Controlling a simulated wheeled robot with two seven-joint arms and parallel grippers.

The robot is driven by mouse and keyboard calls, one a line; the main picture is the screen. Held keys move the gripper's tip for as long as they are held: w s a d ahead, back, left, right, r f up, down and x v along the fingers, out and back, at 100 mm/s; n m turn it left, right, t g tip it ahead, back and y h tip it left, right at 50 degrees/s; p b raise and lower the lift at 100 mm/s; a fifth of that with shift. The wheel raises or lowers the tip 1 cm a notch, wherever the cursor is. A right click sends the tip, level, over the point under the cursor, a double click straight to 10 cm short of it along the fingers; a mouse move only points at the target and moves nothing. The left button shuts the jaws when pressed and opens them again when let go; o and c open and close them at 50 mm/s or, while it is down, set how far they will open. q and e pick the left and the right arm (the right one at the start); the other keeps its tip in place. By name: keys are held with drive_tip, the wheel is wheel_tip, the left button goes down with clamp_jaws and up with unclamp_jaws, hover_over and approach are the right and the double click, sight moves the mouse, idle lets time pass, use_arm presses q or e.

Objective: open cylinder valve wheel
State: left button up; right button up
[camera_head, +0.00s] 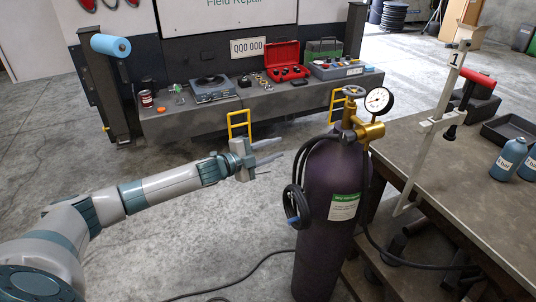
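The dark purple gas cylinder (325,225) stands upright at the centre right, with a green and white label on its side. Its valve wheel (351,91) is a small dark round handwheel on top of the brass valve (350,117). A round white gauge (378,100) sits just right of the wheel and partly overlaps it. My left gripper (281,149) is to the left of the cylinder, lower in the picture than the wheel. Its fingers point right, are spread apart and hold nothing. My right gripper is not in view.
A black hose (297,200) hangs looped at the cylinder's left side. A truck bumper shelf (225,105) with tools lies behind. The floor left of the cylinder is mostly clear.

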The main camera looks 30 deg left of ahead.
use_arm(q)
drive_tip(key=shift+s+a+f+n+y, duration=0.1)
drive_tip(key=shift+a+f+n+y, duration=0.05)
drive_tip(key=shift+f, duration=0.3)
drive_tip(key=shift+a+f+n+y, duration=0.1)
drive_tip(key=shift+f+n+y, duration=0.05)
drive_tip(key=shift+f, duration=0.3)
